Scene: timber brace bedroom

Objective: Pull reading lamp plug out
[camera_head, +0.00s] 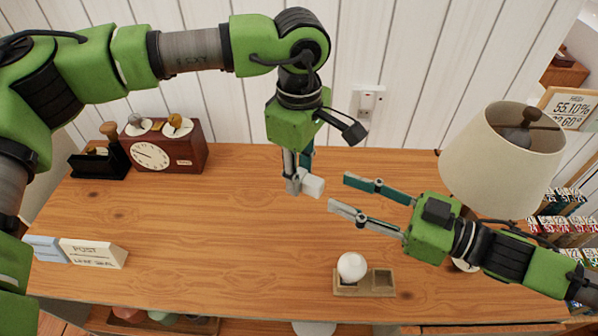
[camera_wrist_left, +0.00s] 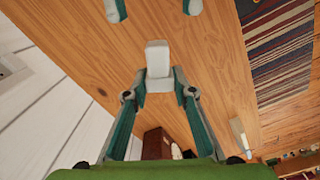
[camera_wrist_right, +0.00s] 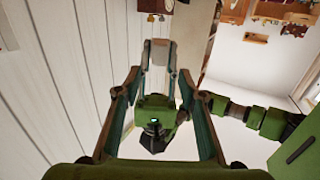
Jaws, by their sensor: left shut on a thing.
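My left gripper (camera_head: 300,184) is shut on a small white block-shaped plug (camera_head: 314,187) and holds it over the desk, away from the wall. The plug (camera_wrist_left: 158,59) sticks out beyond the fingertips in the left wrist view. The white wall socket (camera_head: 368,100) is on the panelled wall behind; its details are too small to read. The reading lamp (camera_head: 503,158), with a cream shade, stands at the right of the desk, its lower part mostly hidden by my right arm. My right gripper (camera_head: 340,193) is open and empty, its fingers pointing toward the plug.
On the wooden desk (camera_head: 200,230) stand a brown clock (camera_head: 163,150), a dark organiser (camera_head: 97,163) and a post sign (camera_head: 92,253). A white ball (camera_head: 352,267) sits in a wooden tray (camera_head: 378,291) near the front edge. The desk's middle left is clear.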

